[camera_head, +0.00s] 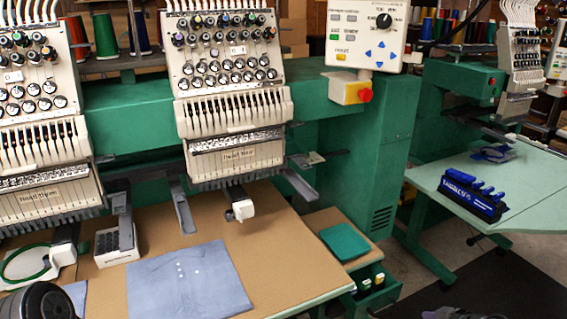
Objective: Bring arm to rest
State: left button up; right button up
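Neither of my grippers can be made out in the head view. A dark rounded part (38,302) cuts into the lower left corner; it looks like part of my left arm, but no fingers show on it. A small greyish shape (465,313) shows at the bottom edge on the right, too cut off to identify. The task names no other object.
A green embroidery machine (350,150) with white heads (225,80) spans the back. On its brown table (290,250) lie a folded blue shirt (188,283) and a white box (117,243). A mint table (530,190) at right holds a blue-black rack (470,197).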

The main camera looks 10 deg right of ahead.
jog(key=s+a+f+m+g+y, duration=0.1)
jog(key=s+a+f+m, duration=0.1)
jog(key=a+f+m, duration=0.35)
jog(key=s+a+f+m+g, duration=0.1)
jog(key=s+a+f+m, duration=0.1)
jog(key=a, duration=0.7)
jog(key=s+a+f+m+y, duration=0.1)
jog(key=s+a+f+m, duration=0.2)
jog(key=a, duration=0.4)
jog(key=s+a+f+n+g, duration=0.2)
jog(key=s+a+g, duration=0.1)
jog(key=s+a, duration=0.4)
jog(key=s+a+f+n+g, duration=0.1)
jog(key=s+a+n+g, duration=0.2)
jog(key=s+a, duration=0.4)
jog(key=shift+s+a+f, duration=0.25)
jog(key=shift+a+f, duration=0.1)
jog(key=shift+a, duration=0.9)
jog(key=shift+d, duration=0.1)
